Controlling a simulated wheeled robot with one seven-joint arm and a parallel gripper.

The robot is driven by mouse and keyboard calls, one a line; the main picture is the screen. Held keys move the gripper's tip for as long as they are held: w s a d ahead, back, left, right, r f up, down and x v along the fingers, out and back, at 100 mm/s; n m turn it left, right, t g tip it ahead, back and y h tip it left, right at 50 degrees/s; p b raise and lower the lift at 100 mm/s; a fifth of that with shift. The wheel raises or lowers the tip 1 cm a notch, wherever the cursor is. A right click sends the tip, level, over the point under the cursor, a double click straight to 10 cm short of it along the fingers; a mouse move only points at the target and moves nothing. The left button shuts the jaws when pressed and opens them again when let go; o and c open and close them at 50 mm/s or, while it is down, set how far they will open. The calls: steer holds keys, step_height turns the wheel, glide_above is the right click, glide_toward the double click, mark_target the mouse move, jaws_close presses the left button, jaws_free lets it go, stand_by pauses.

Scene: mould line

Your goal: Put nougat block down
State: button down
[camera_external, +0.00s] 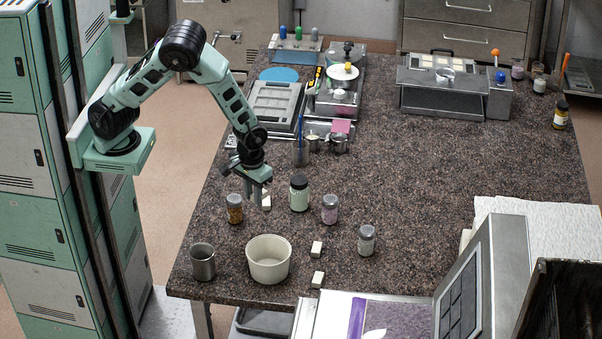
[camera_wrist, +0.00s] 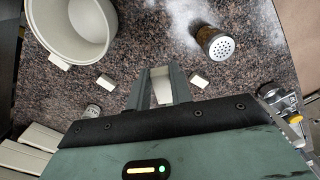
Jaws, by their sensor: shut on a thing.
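My gripper (camera_external: 258,198) is shut on a pale nougat block (camera_external: 266,202) behind the cream bowl (camera_external: 268,273), between the amber shaker (camera_external: 234,210) and the green jar (camera_external: 299,195). In the wrist view the held block (camera_wrist: 161,84) shows between the two fingers of my gripper (camera_wrist: 160,88); the black palm edge hides part of it. I cannot tell whether the block touches the counter. Two similar pale blocks lie apart to the right of the bowl, one farther back (camera_external: 317,248) and one nearer the front edge (camera_external: 318,279).
A metal cup (camera_external: 202,262) stands left of the bowl. A purple shaker (camera_external: 330,209) and a grey shaker (camera_external: 366,240) stand to the right. White powder (camera_wrist: 180,20) dusts the counter in the wrist view. The counter's middle right (camera_external: 460,180) is clear.

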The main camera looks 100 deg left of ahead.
steer(key=w+a+m+b, duration=0.3)
steer(key=a+m+b, duration=0.25)
steer(key=a, duration=1.35)
steer(key=s+a+r+m+b, duration=0.1)
steer(key=s+a+m+b, duration=0.2)
steer(key=a, duration=0.6)
steer(key=s+a+m+b, duration=0.1)
steer(key=s+a+m, duration=0.3)
steer(key=a, duration=0.5)
steer(key=shift+n, duration=0.65)
steer(key=shift+s+a+f+p, duration=0.1)
steer(key=shift+f+p, duration=0.5)
steer(key=shift+f, duration=1.85)
steer(key=shift+s+a+f+p, duration=0.15)
steer(key=shift+f+p, duration=0.45)
steer(key=shift+f, duration=1.85)
steer(key=shift+s+d+f+p, duration=0.1)
steer(key=shift+f+p, duration=0.5)
steer(key=shift+f, duration=1.85)
steer(key=shift+f, duration=0.15)
steer(key=c, duration=1.3)
jaws_free()
steer(key=shift+o, duration=0.2)
